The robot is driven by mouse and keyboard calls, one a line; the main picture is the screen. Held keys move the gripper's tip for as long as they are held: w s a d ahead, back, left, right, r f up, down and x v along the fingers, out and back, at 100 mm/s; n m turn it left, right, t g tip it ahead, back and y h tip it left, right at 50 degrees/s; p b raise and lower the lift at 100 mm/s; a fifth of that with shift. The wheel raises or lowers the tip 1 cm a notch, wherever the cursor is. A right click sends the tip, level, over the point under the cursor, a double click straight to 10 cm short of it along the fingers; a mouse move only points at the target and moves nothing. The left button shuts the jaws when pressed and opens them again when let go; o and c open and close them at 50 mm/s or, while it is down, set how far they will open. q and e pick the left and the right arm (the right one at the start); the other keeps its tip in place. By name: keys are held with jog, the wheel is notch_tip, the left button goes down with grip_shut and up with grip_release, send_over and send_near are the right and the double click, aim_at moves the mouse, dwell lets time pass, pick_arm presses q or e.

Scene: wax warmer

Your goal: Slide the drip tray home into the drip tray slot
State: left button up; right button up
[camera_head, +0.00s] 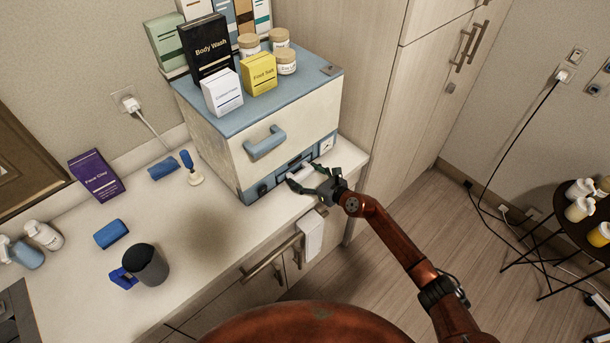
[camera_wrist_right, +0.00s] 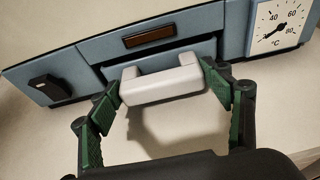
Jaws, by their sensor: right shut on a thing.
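The wax warmer (camera_head: 236,150) stands on the counter, a cream box with a blue-grey top and lower front band. Low in its front is the drip tray, whose pale handle (camera_wrist_right: 163,84) shows in the right wrist view below a brown display strip. The tray's blue-grey front (camera_wrist_right: 205,50) is seen behind the handle, at the slot in the warmer. My right gripper (camera_head: 297,178) is shut on the handle, with green-padded fingers at its two ends. How deep the tray sits in the slot I cannot tell. My left gripper is not in view.
Boxes and lidded jars (camera_head: 286,62) stand on the warmer. A blue door handle (camera_head: 265,145) juts out above the tray. A dark mug (camera_head: 146,264) and blue items lie on the counter to the left. A white towel (camera_head: 312,235) hangs on the cabinet front below my right gripper.

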pick_arm(q)
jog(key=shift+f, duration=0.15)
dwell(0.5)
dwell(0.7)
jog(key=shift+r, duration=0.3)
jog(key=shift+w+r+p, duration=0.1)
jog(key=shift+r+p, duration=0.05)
jog(key=shift+p, duration=0.15)
dwell(0.4)
dwell(0.3)
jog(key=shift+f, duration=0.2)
dwell(0.8)
dwell(0.3)
